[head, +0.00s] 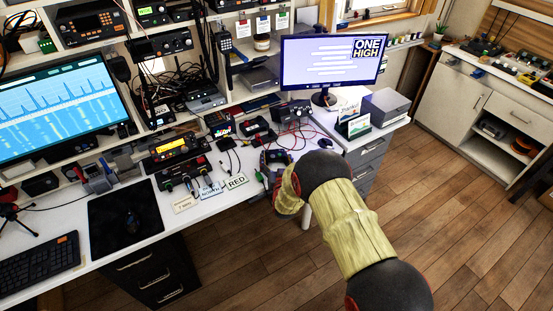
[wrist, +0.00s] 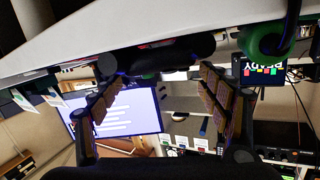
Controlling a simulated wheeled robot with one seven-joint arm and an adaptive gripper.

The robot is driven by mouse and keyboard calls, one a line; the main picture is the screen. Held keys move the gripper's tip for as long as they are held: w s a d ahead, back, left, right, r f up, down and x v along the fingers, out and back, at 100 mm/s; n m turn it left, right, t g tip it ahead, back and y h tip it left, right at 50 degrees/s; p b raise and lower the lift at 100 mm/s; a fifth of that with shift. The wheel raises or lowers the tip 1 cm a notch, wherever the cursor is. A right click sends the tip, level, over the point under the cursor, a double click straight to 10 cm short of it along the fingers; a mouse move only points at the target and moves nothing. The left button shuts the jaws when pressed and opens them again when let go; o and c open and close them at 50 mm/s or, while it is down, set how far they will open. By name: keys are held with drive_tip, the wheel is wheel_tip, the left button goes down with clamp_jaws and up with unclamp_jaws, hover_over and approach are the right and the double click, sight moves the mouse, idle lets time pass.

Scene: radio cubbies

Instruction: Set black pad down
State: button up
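My gripper (head: 276,160) is low over the desk's front part, right of the RED card. In the wrist view my gripper (wrist: 163,77) has its two fingers wide apart, with nothing clearly held between them. A dark rounded object (wrist: 172,54) shows just beyond the fingertips, against the white desk surface; it looks like a black pad resting there, but I cannot tell if the fingers touch it. In the head view a black controller-like pad (head: 255,126) lies on the desk beyond my gripper.
A monitor (head: 332,62) stands at the back right; red cables lie before it. Radios (head: 174,152) and cards, including the RED card (head: 236,181), crowd the desk middle. A green-ended item (wrist: 265,36) is close to my gripper's right finger in the wrist view. Wooden floor is clear.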

drive_tip(key=shift+o, duration=1.3)
drive_tip(key=shift+r, duration=0.15)
drive_tip(key=p+v, duration=0.3)
drive_tip(key=v, duration=0.9)
drive_tip(key=w+d+r+g, duration=0.2)
drive_tip(key=d+r+g, duration=0.15)
drive_tip(key=r, duration=1.05)
drive_tip(key=s+d+r+g, duration=0.2)
drive_tip(key=s+d+r, duration=0.4)
drive_tip(key=r, duration=0.4)
drive_tip(key=s+d+r+g+h, duration=0.1)
drive_tip(key=s+d, duration=0.3)
drive_tip(key=s, duration=0.7)
drive_tip(key=s+d+r+g, duration=0.2)
drive_tip(key=s+d+r, duration=0.2)
drive_tip(key=s, duration=0.8)
drive_tip(key=s+d+r+g+h, duration=0.1)
drive_tip(key=s+d+r+g, duration=0.1)
drive_tip(key=s, duration=0.9)
drive_tip(key=shift+s+d+r+h, duration=0.35)
drive_tip(key=shift+d+r, duration=0.35)
drive_tip(key=shift+d, duration=0.45)
